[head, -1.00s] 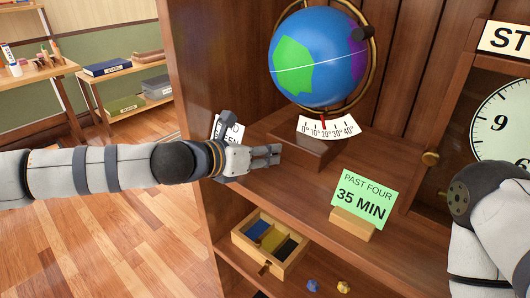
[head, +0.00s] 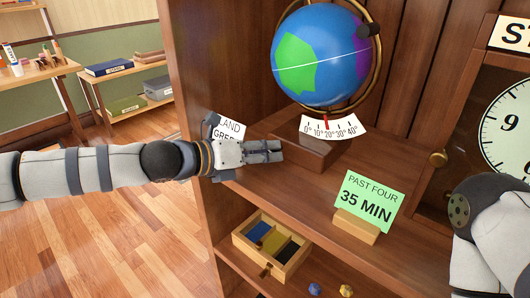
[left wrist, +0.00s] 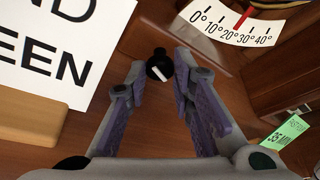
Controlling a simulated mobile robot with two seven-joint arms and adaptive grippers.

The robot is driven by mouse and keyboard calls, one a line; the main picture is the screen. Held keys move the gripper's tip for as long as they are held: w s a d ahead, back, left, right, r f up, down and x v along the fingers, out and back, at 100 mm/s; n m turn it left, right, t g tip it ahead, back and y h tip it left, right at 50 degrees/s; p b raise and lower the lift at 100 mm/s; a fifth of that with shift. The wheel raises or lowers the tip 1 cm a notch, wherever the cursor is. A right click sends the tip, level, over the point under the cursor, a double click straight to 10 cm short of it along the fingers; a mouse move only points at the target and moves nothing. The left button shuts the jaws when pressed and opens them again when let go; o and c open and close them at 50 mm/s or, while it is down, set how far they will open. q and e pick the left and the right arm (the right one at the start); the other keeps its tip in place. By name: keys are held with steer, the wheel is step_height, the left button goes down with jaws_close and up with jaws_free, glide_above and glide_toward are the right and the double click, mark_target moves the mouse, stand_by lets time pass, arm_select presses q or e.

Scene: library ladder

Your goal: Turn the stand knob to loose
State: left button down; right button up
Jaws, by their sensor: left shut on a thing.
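The stand knob (left wrist: 158,67) is small, round and black, with a short white mark slanting down to the right in the left wrist view. My left gripper (head: 280,150) reaches in from the left, low beside the globe's wooden base (head: 308,152). In the left wrist view its purple-padded fingers (left wrist: 160,75) stand on either side of the knob and are shut on it. In the head view the gripper hides the knob. The globe (head: 320,57) stands above, its red pointer at the white degree scale (head: 332,127). My right gripper is out of the picture.
A white card (head: 229,128) stands behind my left gripper. A green time sign (head: 368,200) on a wooden foot (head: 356,227) is at the shelf's front. A clock (head: 508,125) is at right. A divided box (head: 271,246) sits on the shelf below.

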arm_select(q)
steer(key=c, duration=1.4)
jaws_free()
